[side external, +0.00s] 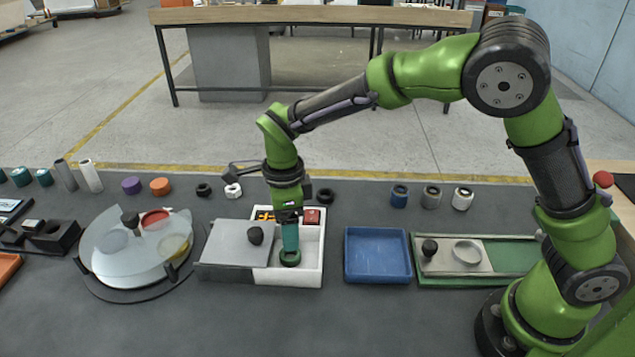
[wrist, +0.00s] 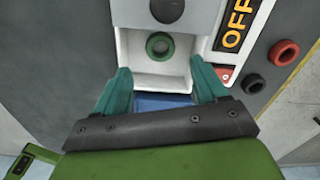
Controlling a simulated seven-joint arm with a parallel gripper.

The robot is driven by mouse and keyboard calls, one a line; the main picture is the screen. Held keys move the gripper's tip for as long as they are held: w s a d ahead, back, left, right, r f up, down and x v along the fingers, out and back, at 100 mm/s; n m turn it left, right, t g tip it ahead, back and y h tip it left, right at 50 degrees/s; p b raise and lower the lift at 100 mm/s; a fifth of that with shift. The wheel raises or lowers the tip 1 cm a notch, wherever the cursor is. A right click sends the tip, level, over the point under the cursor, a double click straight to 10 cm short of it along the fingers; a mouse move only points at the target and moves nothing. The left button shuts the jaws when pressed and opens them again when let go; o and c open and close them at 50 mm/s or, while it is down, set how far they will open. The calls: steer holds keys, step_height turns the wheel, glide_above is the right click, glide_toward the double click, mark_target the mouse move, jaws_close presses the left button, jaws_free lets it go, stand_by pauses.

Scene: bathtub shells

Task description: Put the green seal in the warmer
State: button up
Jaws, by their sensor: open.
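The green seal (side external: 290,258), a dark green ring, lies inside the white warmer (side external: 308,277). In the wrist view the seal (wrist: 160,46) lies flat on the floor of the warmer's open compartment, with clear floor around it. The warmer's grey lid (side external: 232,240) with a black knob (side external: 255,235) is slid to the left, leaving the right part uncovered. My gripper (side external: 290,246) is above the seal, pointing down. In the wrist view its teal fingers (wrist: 162,88) are spread apart with nothing between them.
A blue tray (side external: 378,276) stands right of the warmer. A green base with a grey lid (side external: 455,254) is beyond it. A round glass-covered dish (side external: 135,245) is left. Several rings, including a black one (side external: 325,196), line the back. The warmer's display (wrist: 236,24) reads OFF.

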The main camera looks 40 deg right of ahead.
steer(key=s+d+r+n+t+y, duration=0.1)
steer(key=s+d+r+n, duration=0.3)
steer(key=r, duration=0.3)
steer(key=s+d+r+n+t+y, duration=0.25)
steer(key=d+r+n, duration=0.2)
steer(key=r, duration=0.25)
steer(key=s+d+r+n+t+h, duration=0.1)
steer(key=s+d+n+t, duration=0.2)
steer(key=s+d+n, duration=0.4)
steer(key=s+n, duration=0.4)
steer(key=shift+s+r+t, duration=0.2)
steer(key=shift+r+t, duration=0.15)
steer(key=shift+h, duration=0.25)
